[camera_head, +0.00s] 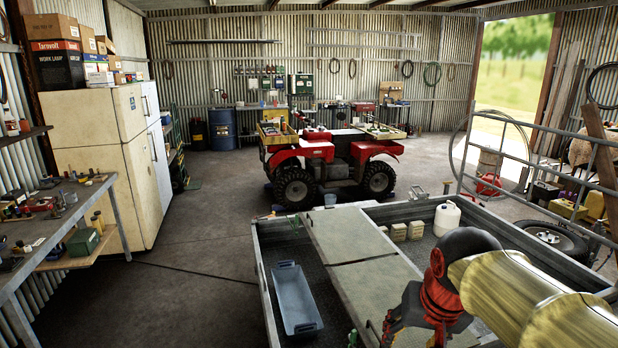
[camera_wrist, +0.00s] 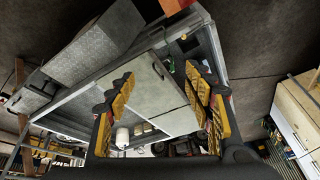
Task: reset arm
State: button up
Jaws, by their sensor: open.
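My arm reaches in from the lower right of the head view, over the right side of a metal trailer. My gripper (camera_wrist: 158,105) shows in the wrist view with its two yellow-padded fingers spread wide apart and nothing between them. Beyond the fingers lies the pale board (camera_wrist: 150,85) across the trailer; the same board (camera_head: 355,243) shows in the head view.
The trailer holds a blue-grey tray (camera_head: 297,298), small blocks (camera_head: 399,232) and a white jug (camera_head: 447,219). A red quad bike (camera_head: 330,160) stands behind it. A workbench (camera_head: 50,235) and fridges (camera_head: 110,160) stand left. The floor between is clear.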

jog(key=s+f+n+t, duration=0.1)
jog(key=s+f, duration=0.5)
jog(key=s, duration=0.8)
jog(key=shift+s+n, duration=0.3)
jog(key=shift+n, duration=0.5)
jog(key=shift+d, duration=0.1)
dwell(0.4)
